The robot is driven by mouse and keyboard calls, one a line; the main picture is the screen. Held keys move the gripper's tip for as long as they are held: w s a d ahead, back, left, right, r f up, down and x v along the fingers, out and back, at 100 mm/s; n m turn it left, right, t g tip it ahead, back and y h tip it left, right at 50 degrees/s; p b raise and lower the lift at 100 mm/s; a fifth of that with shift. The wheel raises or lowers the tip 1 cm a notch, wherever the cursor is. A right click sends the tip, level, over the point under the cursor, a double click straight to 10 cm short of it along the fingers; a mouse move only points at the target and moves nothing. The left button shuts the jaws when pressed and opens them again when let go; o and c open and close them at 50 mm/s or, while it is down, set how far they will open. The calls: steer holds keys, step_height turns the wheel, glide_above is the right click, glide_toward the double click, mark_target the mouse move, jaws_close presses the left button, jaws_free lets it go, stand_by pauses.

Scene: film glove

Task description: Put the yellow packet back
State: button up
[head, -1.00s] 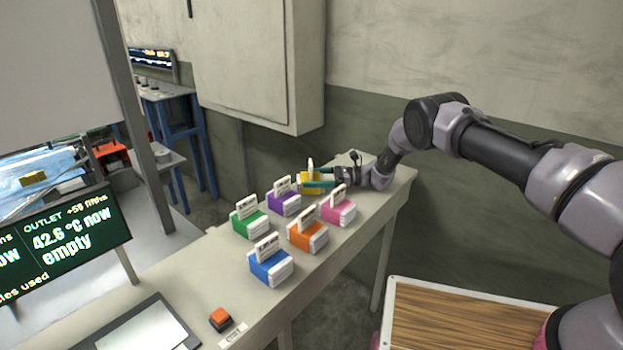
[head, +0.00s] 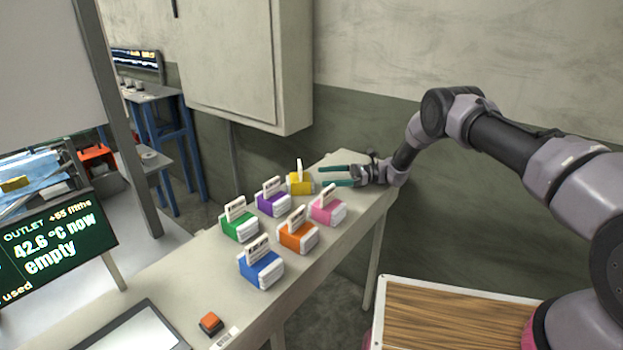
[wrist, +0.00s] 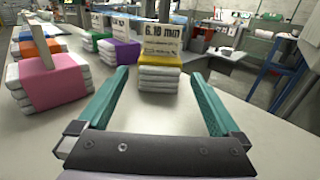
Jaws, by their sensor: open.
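The yellow packet (head: 299,184) stands on the light table near its far end, with a white label card upright on it. In the wrist view the yellow packet (wrist: 160,76) is a white stack in a yellow band, and its card reads "6.10 mm". My gripper (head: 326,176) is open and empty, just to the right of the packet. In the wrist view the teal fingers of my gripper (wrist: 158,82) are spread, with the packet beyond the gap between them and apart from them.
Purple (head: 273,200), pink (head: 326,208), green (head: 240,224), orange (head: 296,236) and blue (head: 260,268) packets stand nearby on the table (head: 205,275). A red-orange button (head: 210,322) is at the front. A wooden-topped surface (head: 450,320) is at lower right.

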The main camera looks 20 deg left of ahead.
steer(key=shift+v, duration=1.4)
steer(key=w+d+r+n+t+h, duration=0.1)
steer(key=d+r+n+h, duration=0.15)
steer(key=r, duration=0.65)
steer(key=d+r+n+h, duration=0.1)
steer(key=d+r, duration=0.3)
steer(key=r, duration=0.4)
steer(key=s+d+r+n+t+h, duration=0.1)
steer(key=s+d+r+h, duration=0.15)
steer(key=d+r, duration=0.35)
steer(key=s+d+r+n+t+h, duration=0.1)
steer(key=s+d+r+t, duration=0.15)
steer(key=r, duration=0.55)
steer(key=s+d+r+n+t+h, duration=0.2)
steer(key=s+d+r+t+h, duration=0.15)
steer(key=s+d+r, duration=0.8)
steer(key=s+d+n+t+h, duration=0.2)
steer(key=s+d+t+h, duration=0.2)
steer(key=s+d, duration=0.9)
steer(key=s+t, duration=0.2)
steer(key=s, duration=0.1)
steer(key=shift+s+d+f, duration=0.2)
steer(key=shift+s+d, duration=0.1)
steer(key=shift+d, duration=0.1)
